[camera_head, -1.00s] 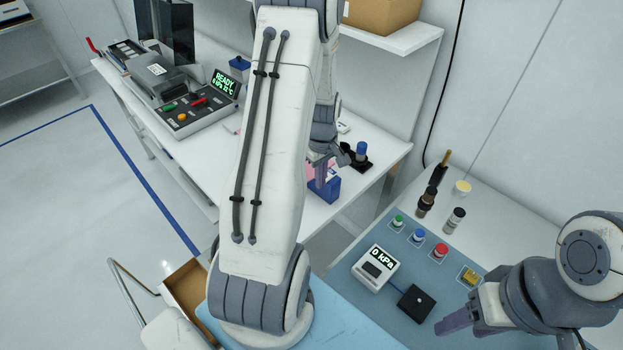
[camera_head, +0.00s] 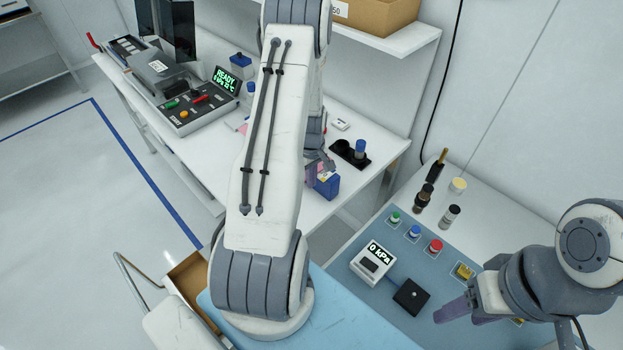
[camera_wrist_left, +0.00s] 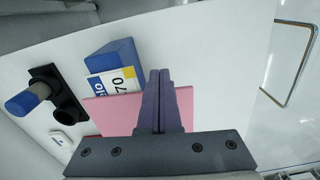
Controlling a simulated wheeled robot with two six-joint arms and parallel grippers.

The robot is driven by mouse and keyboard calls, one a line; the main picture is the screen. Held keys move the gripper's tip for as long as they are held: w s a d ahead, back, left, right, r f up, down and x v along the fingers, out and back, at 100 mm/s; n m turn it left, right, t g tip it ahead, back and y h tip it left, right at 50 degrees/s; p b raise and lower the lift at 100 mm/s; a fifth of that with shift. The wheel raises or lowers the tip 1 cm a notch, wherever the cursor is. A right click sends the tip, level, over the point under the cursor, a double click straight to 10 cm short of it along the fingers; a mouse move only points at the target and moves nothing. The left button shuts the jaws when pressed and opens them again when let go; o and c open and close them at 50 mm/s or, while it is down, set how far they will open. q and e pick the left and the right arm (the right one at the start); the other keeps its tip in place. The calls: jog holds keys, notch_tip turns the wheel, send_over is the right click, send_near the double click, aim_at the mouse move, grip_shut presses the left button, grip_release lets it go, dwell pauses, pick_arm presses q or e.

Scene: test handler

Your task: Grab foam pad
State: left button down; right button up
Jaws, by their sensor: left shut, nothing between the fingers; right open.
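The pink foam pad (camera_wrist_left: 182,106) lies flat on the white table in the left wrist view, partly hidden behind my left gripper. My left gripper (camera_wrist_left: 158,75) is shut and empty, its fingers side by side over the pad in that view. I cannot tell whether they touch it. In the head view the left gripper (camera_head: 312,172) is small, beside a blue box, and the pad is mostly hidden there. My right gripper (camera_head: 445,314) is open and empty over the blue mat at the lower right.
The blue box (camera_head: 327,186) with a yellow and white label stands close to the left gripper; it also shows in the wrist view (camera_wrist_left: 112,58). A black holder (camera_head: 349,154) with a blue-capped bottle (camera_head: 361,147) is behind it. A READY console (camera_head: 195,105) is further left.

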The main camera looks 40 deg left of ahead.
pick_arm(q)
jog(key=a, duration=0.2)
jog(key=w+a+b, duration=0.1)
jog(key=a, duration=0.1)
jog(key=shift+a+f+b, duration=0.15)
jog(key=shift+b, duration=0.15)
jog(key=shift+a, duration=0.5)
